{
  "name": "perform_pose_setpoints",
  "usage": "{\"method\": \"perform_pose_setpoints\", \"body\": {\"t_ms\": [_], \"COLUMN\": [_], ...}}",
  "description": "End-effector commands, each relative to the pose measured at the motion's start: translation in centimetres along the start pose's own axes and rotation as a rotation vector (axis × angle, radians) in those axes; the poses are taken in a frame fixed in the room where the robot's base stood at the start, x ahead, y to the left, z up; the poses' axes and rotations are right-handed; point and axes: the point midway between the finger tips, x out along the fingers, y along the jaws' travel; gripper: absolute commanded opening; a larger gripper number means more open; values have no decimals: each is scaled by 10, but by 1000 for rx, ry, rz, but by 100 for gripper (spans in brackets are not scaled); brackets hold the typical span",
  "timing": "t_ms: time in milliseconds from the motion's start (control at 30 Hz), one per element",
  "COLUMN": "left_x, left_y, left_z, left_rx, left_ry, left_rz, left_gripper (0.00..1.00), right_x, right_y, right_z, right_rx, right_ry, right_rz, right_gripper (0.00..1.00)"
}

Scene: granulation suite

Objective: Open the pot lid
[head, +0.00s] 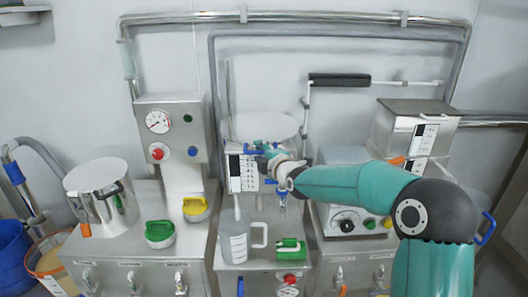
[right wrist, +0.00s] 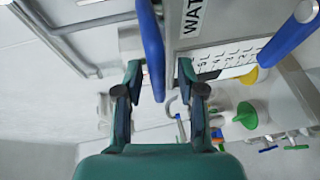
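A steel pot (head: 97,182) stands on the left cabinet, its round top closed and dark handles on its side. In the middle, a pale round top (head: 265,127) shows behind a labelled panel (head: 243,172); I cannot tell if it is a lid. My right gripper (head: 270,153) is in front of it, partly hidden by my arm and blue parts. In the right wrist view my right gripper (right wrist: 160,72) has its fingers apart, with a blue bar (right wrist: 153,45) running between them. No clear grip on the bar shows. My left gripper is not in view.
A control box (head: 175,135) rises between. A steel hopper (head: 412,130) stands at right.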

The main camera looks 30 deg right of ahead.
Motion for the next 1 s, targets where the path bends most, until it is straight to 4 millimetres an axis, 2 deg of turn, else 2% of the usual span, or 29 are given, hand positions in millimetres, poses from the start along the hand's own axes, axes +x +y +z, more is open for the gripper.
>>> {"method": "perform_pose_setpoints", "body": {"t_ms": [67,200,300,567,600,800,1000], "left_x": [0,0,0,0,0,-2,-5], "left_y": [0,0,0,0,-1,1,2], "left_z": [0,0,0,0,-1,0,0], "left_rx": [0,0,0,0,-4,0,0], "left_ry": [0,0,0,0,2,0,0], "left_rz": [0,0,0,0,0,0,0], "left_gripper": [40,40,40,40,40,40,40], "right_x": [0,0,0,-1,1,-1,-2], "right_y": [0,0,0,-2,0,4,12], "right_z": [0,0,0,0,16,0,-5], "right_rx": [0,0,0,0,-2,0,-1], "right_ry": [0,0,0,0,-7,2,6], "right_rz": [0,0,-1,-4,-4,-3,0], "right_gripper": [36,12,0,0,0,0,0]}}
